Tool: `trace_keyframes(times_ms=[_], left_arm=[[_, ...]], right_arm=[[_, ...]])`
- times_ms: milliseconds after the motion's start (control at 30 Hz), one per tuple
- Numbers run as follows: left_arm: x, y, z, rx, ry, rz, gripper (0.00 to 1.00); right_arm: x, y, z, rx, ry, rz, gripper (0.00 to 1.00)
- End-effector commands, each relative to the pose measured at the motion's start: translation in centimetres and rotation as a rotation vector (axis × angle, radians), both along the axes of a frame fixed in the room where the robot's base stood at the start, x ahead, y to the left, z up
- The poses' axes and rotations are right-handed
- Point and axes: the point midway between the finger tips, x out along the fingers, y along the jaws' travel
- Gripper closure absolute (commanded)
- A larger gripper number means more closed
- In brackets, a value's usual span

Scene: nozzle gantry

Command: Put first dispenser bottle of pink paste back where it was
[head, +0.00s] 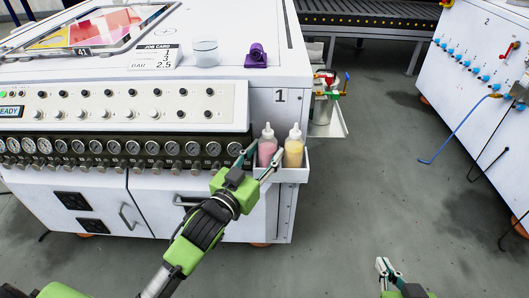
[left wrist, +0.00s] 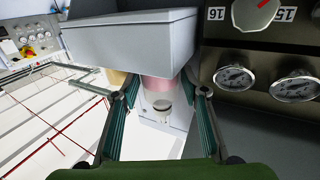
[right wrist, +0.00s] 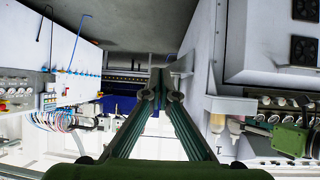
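The bottle of pink paste (head: 267,151) stands upright in a white tray (head: 290,175) on the machine's front corner. The yellow paste bottle (head: 293,151) stands to its right in the same tray. My left gripper (head: 261,160) is at the pink bottle, one finger on each side. In the left wrist view, upside down, the pink bottle (left wrist: 160,88) shows between the spread fingers, with gaps beside it; the tray wall (left wrist: 130,40) hides its lower part. My right gripper (head: 384,265) is away to the lower right, its fingertips (right wrist: 161,85) together and empty.
A row of gauges (head: 110,147) lines the machine front left of the tray. A clear cup (head: 205,51), a purple part (head: 256,56) and a job card (head: 155,57) are on top. A side shelf (head: 330,126) stands behind the corner. Open floor (head: 400,170) lies right.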

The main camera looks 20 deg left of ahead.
Motion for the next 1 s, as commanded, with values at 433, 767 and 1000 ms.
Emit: trace_keyframes(times_ms=[433,767,1000], left_arm=[[-2.1,0.4,0.2,0.000,0.004,0.000,0.59],[-8.4,1.6,0.3,0.001,0.004,0.000,0.59],[-11.2,2.2,0.3,0.000,0.001,0.000,0.59]], right_arm=[[-1.5,-0.6,-1.4,-0.021,0.094,-0.006,1.00],[-5.7,-2.1,-4.7,-0.070,0.314,-0.023,1.00],[-7.4,-2.7,-5.7,-0.087,0.394,-0.029,1.00]])
